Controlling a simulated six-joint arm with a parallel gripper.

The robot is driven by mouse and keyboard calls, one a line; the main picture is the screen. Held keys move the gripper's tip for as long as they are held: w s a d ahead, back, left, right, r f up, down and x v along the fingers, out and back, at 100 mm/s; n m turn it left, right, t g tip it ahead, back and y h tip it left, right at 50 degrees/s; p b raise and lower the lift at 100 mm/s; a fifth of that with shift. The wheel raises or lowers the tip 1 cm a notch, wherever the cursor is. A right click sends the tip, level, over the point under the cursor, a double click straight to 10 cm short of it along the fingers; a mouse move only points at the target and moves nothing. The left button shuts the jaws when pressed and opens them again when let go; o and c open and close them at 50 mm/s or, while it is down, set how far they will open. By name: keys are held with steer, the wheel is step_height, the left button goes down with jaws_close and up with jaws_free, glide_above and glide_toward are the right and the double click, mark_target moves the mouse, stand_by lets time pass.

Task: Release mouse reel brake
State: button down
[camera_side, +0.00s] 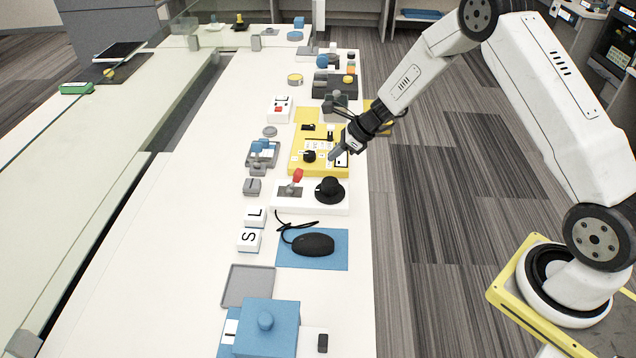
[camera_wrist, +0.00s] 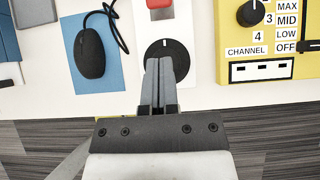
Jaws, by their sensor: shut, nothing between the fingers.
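A black mouse (camera_side: 313,245) lies on a blue mat (camera_side: 335,262), its black cable looping toward a white box (camera_side: 310,205). The box carries a red lever (camera_side: 297,175) and a large black knob (camera_side: 329,190). In the wrist view the mouse (camera_wrist: 90,54) is at left, the red lever (camera_wrist: 159,4) is cut by the top edge, and the knob (camera_wrist: 178,56) is partly hidden behind my fingers. My gripper (camera_side: 333,156) is shut and empty. Its tips (camera_wrist: 159,62) overlap the knob in the wrist view; I cannot tell whether they touch it.
A yellow panel (camera_side: 297,158) with knobs and sliders is just beyond the box. Letter blocks S and L (camera_side: 250,238), a grey tray (camera_side: 247,287) and a blue box (camera_side: 268,335) are nearer. Bare white table lies to the left; the table's right edge is close to the knob.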

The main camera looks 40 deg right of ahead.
mark_target(295, 173)
steer(key=shift+x, duration=4.75)
steer(key=shift+w+a+r+g+h, duration=0.45)
steer(key=shift+a+r+g+h, duration=0.1)
steer(key=shift+g+h, duration=0.25)
steer(key=shift+w, duration=0.1)
steer(key=shift+w+a+r+g+h, duration=0.3)
steer(key=shift+w+a+g+h, duration=0.2)
steer(key=shift+g+h, duration=0.2)
steer(key=shift+w+a+r+g+h, duration=0.3)
steer(key=shift+w+a+g+h, duration=0.15)
steer(key=shift+g+h, duration=0.25)
steer(key=shift+w+a+r, duration=0.1)
steer(key=shift+w+a, duration=0.95)
steer(key=shift+a, duration=0.1)
steer(key=shift+w+a, duration=0.1)
steer(key=shift+a, duration=0.1)
